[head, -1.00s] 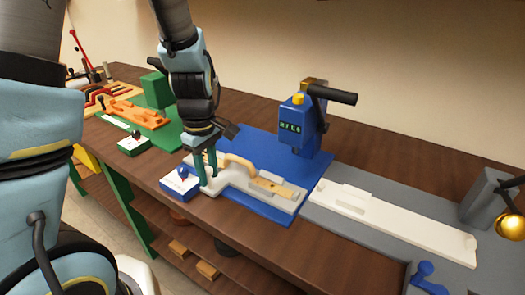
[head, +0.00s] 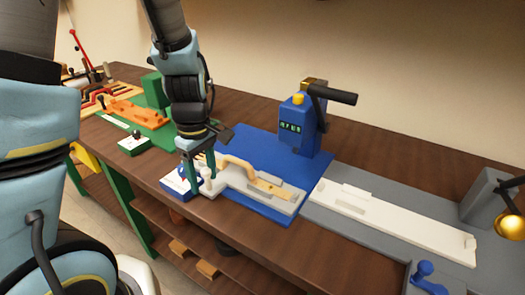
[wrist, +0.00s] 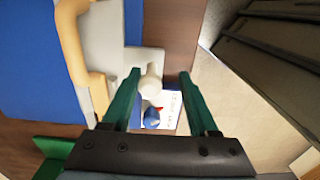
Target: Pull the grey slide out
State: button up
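The light grey slide (head: 235,178) lies on the blue base plate (head: 262,147), with a tan bent bar (head: 240,165) along it. Its pale round knob (head: 207,173) is at the near left end. In the wrist view the slide (wrist: 104,35) is at upper left and the knob (wrist: 151,82) stands out toward the fingers. My gripper (head: 197,172) is at the knob's end of the slide. In the wrist view my gripper (wrist: 159,82) is open, its green fingers wide apart with the knob between them. I see no finger touching the knob.
A white box with a blue and red button (head: 182,178) sits close to my fingers; the box also shows in the wrist view (wrist: 172,103). A blue press with a black lever (head: 300,125) stands behind. A grey station with a long white slide (head: 390,222) is at right.

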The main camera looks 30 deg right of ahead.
jog(key=shift+d+r, duration=0.1)
jog(key=shift+r, duration=0.05)
notch_tip(320, 180, up, 6)
jog(key=p, duration=0.6)
jog(key=shift+w, duration=0.1)
dwell(0.4)
jog(key=w+a+r+m, duration=0.1)
jog(key=a+r+m, duration=0.2)
jog(key=a, duration=0.6)
jog(key=w+a+r+m+t+b, duration=0.1)
jog(key=a+m, duration=0.3)
jog(key=a, duration=0.5)
jog(key=shift+w+a+r+t, duration=0.25)
jog(key=shift+r+t, duration=0.05)
jog(key=shift+r, duration=0.6)
dwell(0.8)
